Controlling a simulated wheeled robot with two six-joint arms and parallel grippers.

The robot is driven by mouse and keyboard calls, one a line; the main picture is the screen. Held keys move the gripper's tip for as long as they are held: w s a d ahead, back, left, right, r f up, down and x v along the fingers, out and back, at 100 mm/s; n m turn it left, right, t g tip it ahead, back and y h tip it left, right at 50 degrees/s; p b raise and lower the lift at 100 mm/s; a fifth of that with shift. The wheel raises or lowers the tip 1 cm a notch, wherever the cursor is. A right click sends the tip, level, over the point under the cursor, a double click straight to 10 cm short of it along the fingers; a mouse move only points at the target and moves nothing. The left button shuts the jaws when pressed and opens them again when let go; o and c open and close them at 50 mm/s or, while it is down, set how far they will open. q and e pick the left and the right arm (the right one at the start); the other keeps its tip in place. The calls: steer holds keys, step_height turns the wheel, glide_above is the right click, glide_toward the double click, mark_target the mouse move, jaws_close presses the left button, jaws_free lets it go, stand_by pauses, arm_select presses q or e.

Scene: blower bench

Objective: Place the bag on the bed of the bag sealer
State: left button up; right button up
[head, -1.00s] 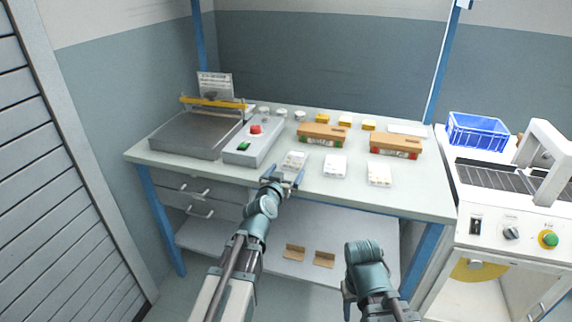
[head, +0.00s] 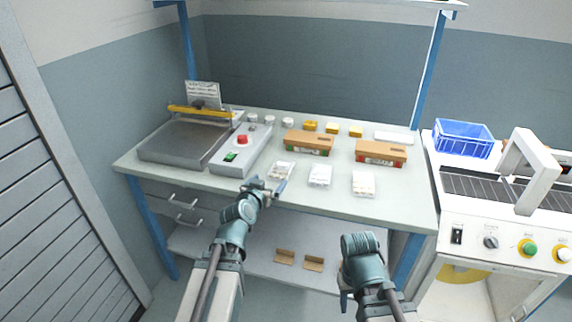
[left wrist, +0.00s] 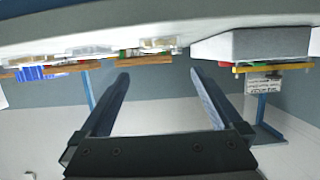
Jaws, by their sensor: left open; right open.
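Three small clear bags with white contents lie in a row near the bench's front edge: left (head: 281,170), middle (head: 320,176) and right (head: 363,184). The bag sealer stands at the bench's left, with a flat grey bed (head: 185,143), a raised yellow bar (head: 199,112) and a control box (head: 226,162). The bed is bare. My left gripper (head: 266,187) is open at the front edge, just short of the left bag. In the left wrist view its fingers (left wrist: 160,85) are apart and empty. My right gripper (head: 345,290) hangs low before the bench, partly hidden, holding nothing visible.
Two brown boxes (head: 381,154) stand behind the bags. Yellow blocks (head: 332,128) and white jars (head: 269,120) line the back. A conveyor machine (head: 490,190) with a blue crate (head: 463,138) stands at the right. The bench's front right is clear.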

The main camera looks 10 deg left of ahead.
arm_select(q)
steer(key=shift+w+f, duration=0.2)
steer(key=shift+w, duration=0.05)
steer(key=b, duration=0.3)
glide_toward(282, 167)
steer(key=x, duration=0.4)
steer(key=shift+a+f, duration=0.1)
steer(key=shift+w, duration=0.1)
steer(key=shift+w, duration=0.1)
steer(key=b+x, duration=0.1)
steer(key=x, duration=0.4)
steer(key=shift+w, duration=0.1)
